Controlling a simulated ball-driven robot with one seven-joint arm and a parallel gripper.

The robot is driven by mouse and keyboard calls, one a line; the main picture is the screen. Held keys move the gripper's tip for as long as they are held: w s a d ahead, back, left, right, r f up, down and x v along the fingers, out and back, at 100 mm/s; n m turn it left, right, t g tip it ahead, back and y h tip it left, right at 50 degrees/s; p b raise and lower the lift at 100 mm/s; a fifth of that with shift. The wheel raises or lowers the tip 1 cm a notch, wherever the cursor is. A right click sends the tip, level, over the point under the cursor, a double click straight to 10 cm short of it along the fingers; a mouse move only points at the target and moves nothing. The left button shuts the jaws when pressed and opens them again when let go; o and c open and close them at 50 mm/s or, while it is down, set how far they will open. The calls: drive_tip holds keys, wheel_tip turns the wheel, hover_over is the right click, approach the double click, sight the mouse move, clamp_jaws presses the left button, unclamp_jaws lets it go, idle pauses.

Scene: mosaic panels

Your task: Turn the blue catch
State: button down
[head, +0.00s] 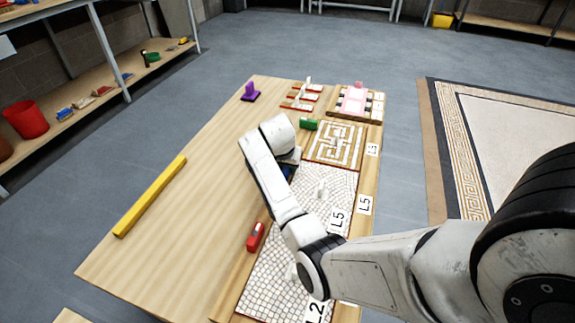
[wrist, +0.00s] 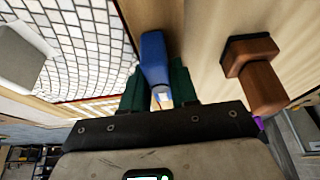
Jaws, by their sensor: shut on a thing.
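The blue catch (wrist: 154,58) is in the upper middle of the wrist view, beside the edge of a white mosaic panel (wrist: 75,45). My gripper (wrist: 158,84) is shut on it, with one dark green finger on each side. In the head view a small bit of the blue catch (head: 287,171) shows beside my arm, at the left edge of the mosaic panel. The rest of it and most of my gripper are hidden there by my arm.
A brown wooden block with a dark base (wrist: 255,72) stands close right of my gripper. A red catch (head: 256,237) and a green catch (head: 308,124) sit along the panels. A yellow bar (head: 150,195) lies at left; the table between is clear.

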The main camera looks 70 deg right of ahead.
drive_tip(key=shift+r+p, duration=0.15)
drive_tip(key=shift+p, duration=0.15)
drive_tip(key=n+t+p, duration=0.1)
drive_tip(key=n+p, duration=0.2)
drive_tip(key=p, duration=0.1)
drive_tip(key=shift+r, duration=0.2)
drive_tip(key=n+t+p, duration=0.1)
drive_tip(key=n+p, duration=0.1)
drive_tip(key=n+t+y+p, duration=0.1)
drive_tip(key=n+p, duration=0.2)
drive_tip(key=shift+f+y, duration=0.15)
drive_tip(key=shift+y, duration=0.15)
drive_tip(key=n, duration=0.2)
drive_tip(key=n+t+y+p, duration=0.1)
drive_tip(key=n, duration=0.2)
drive_tip(key=shift+f+y, duration=0.15)
drive_tip(key=shift+y, duration=0.15)
drive_tip(key=shift+n+y, duration=0.9)
drive_tip(key=shift+n, duration=1.4)
drive_tip(key=c, duration=1)
unclamp_jaws()
drive_tip(key=shift+o, duration=0.2)
